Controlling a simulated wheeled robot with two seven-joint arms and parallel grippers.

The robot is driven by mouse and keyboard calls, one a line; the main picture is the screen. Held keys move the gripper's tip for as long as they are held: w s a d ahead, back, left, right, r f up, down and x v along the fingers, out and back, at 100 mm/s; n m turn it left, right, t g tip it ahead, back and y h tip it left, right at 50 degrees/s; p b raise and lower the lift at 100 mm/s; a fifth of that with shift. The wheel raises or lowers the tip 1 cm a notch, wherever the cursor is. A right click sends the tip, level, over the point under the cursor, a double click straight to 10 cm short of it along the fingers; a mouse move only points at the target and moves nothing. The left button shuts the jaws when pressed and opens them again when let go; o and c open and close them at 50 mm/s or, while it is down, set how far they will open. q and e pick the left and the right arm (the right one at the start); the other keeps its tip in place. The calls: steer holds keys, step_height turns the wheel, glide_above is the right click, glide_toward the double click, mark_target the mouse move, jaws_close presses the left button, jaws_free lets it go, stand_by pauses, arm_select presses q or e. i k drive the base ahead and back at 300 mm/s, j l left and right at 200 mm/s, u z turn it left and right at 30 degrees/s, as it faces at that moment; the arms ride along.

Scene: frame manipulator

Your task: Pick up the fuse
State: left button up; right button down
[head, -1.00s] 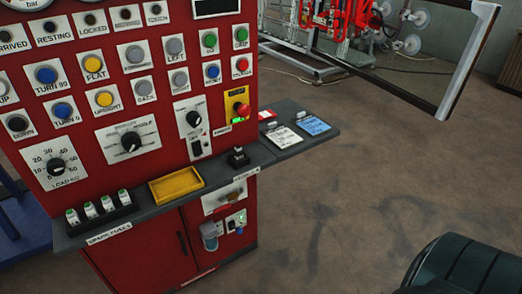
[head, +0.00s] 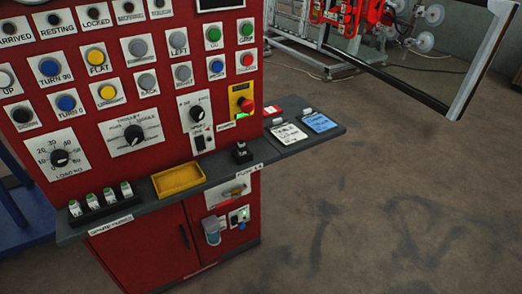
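Several small white fuses with green tops (head: 109,195) stand upright in a row in a black holder (head: 98,212). The holder is at the left end of the grey shelf (head: 145,203) of a red control panel, behind a white label. A small black holder (head: 241,152) stands further right on the shelf; whether a fuse sits in it is too small to tell. Neither of my grippers is in the head view.
A yellow tray (head: 178,180) lies on the shelf between the two holders. White and blue cards (head: 318,122) lie on the shelf's right end. The red panel (head: 110,150) rises behind the shelf. Open floor (head: 380,200) is to the right.

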mark_target(240, 146)
steer(key=i+l+u, duration=0.15)
steer(key=l, duration=0.25)
steer(key=i+l+u, duration=0.15)
steer(key=l, duration=0.25)
steer(key=i+l+u, duration=0.15)
steer(key=l, duration=0.25)
steer(key=i+l+u, duration=0.2)
steer(key=l, duration=0.25)
steer(key=l+u, duration=0.15)
steer(key=l, duration=0.25)
steer(key=i+l+u, duration=0.15)
steer(key=l, duration=0.35)
